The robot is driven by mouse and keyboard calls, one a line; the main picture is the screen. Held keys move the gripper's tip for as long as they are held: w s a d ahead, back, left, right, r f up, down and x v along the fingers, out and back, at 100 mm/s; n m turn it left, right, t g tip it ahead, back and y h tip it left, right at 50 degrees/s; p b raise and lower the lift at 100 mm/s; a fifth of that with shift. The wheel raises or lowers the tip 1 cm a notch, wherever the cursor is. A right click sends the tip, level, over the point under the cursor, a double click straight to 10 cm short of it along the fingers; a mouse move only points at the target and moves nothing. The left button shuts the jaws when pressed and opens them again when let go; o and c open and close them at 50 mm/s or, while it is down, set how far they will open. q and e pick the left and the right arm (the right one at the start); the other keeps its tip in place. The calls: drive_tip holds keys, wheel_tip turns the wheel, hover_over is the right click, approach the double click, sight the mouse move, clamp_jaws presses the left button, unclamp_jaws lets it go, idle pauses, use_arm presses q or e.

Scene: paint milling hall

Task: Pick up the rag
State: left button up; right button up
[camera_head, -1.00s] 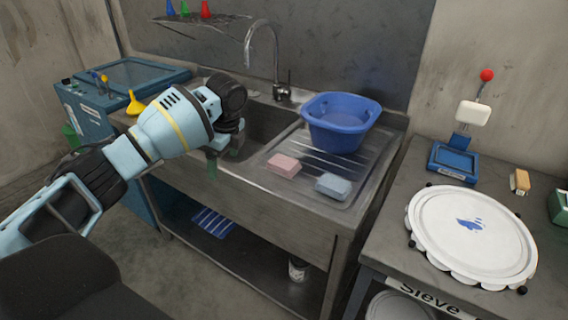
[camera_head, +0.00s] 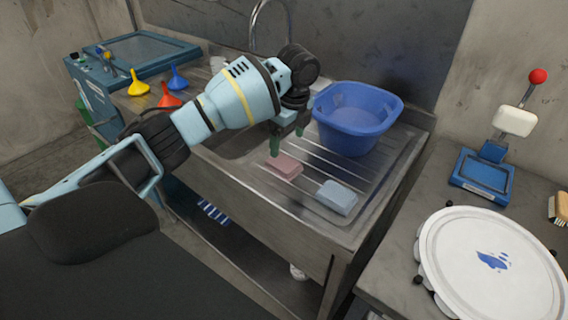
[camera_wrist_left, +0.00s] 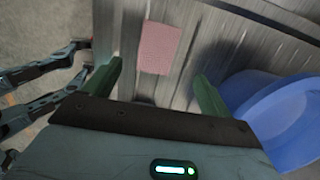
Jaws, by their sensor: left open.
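A pink folded cloth or sponge-like block (camera_head: 284,167) lies on the ribbed drainboard. A similar light blue block (camera_head: 337,197) lies to its right, nearer the front edge. I cannot tell from their looks which is the rag. A blue-and-white striped cloth (camera_head: 213,212) lies on the shelf under the sink. My left gripper (camera_head: 287,146) is open and empty, its green fingers pointing down just above the pink block. In the left wrist view the pink block (camera_wrist_left: 159,47) shows beyond and between the spread fingers. My right gripper is not in view.
A blue basin (camera_head: 356,118) stands on the drainboard, close to the right of my left gripper. The faucet (camera_head: 270,22) rises behind. Colored funnels (camera_head: 170,95) stand at the left. A bench with a round white lid (camera_head: 492,262) is at the right.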

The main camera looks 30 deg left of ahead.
sight(283, 162)
use_arm(q)
drive_tip(key=shift+f, duration=0.65)
drive_tip(key=shift+w+a+f, duration=0.1)
drive_tip(key=shift+f, duration=0.45)
drive_tip(key=shift+a+f, duration=0.15)
drive_tip(key=shift+f, duration=0.15)
drive_tip(key=f, duration=0.4)
drive_tip(key=shift+s+a+f, duration=0.1)
drive_tip(key=shift+s+a, duration=0.2)
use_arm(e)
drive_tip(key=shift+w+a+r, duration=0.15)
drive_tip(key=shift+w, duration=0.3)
use_arm(q)
drive_tip(key=c, duration=1)
drive_tip(key=shift+c, duration=0.4)
